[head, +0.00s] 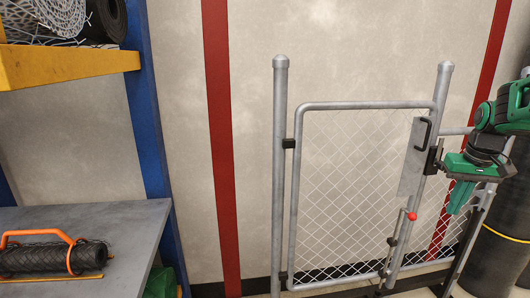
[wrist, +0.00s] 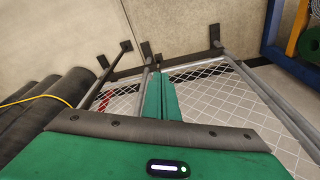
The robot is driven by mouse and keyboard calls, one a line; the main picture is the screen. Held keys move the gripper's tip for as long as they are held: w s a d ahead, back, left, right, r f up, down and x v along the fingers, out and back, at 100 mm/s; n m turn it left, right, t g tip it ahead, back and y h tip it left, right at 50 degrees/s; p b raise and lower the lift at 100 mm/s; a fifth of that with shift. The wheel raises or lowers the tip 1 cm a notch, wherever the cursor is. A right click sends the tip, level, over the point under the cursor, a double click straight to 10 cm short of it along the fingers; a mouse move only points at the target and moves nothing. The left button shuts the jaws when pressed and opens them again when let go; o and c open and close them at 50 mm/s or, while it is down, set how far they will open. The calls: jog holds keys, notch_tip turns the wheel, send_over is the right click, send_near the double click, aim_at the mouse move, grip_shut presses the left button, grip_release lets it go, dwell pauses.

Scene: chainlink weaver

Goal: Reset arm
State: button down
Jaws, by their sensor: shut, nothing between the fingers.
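My gripper (head: 455,211) is at the right of the head view, at the end of my green and dark arm. Its green fingers point down in front of the right part of the chain-link gate (head: 345,105). The fingers (wrist: 161,74) are shut together with nothing between them in the wrist view. The gate's grey frame and mesh lie beyond them. The gate has a black handle (head: 424,133) on a grey plate, just left of my gripper, and a red knob (head: 412,216) lower down. I cannot tell whether my gripper touches the gate.
Grey posts (head: 280,170) flank the gate. At left, a grey table (head: 130,220) holds a dark roll with an orange handle (head: 40,235), below a yellow shelf beam (head: 70,66). Dark rolls (wrist: 55,105) stand beside the gate. The space before the wall's red stripe (head: 218,140) looks clear.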

jog(key=s+a+f+m, duration=0.1)
jog(key=s+a+f, duration=0.1)
jog(key=s, duration=0.8)
jog(key=s+a+f+m+g, duration=0.1)
jog(key=s+a, duration=0.4)
jog(key=s, duration=0.5)
jog(key=s+a+f+m+g, duration=0.1)
jog(key=s+a+f, duration=0.2)
jog(key=s, duration=0.6)
jog(key=shift+s+a+y, duration=0.3)
jog(key=shift+s+a, duration=0.05)
jog(key=shift+s, duration=0.05)
jog(key=shift+w+f, duration=0.3)
jog(key=shift+w, duration=0.35)
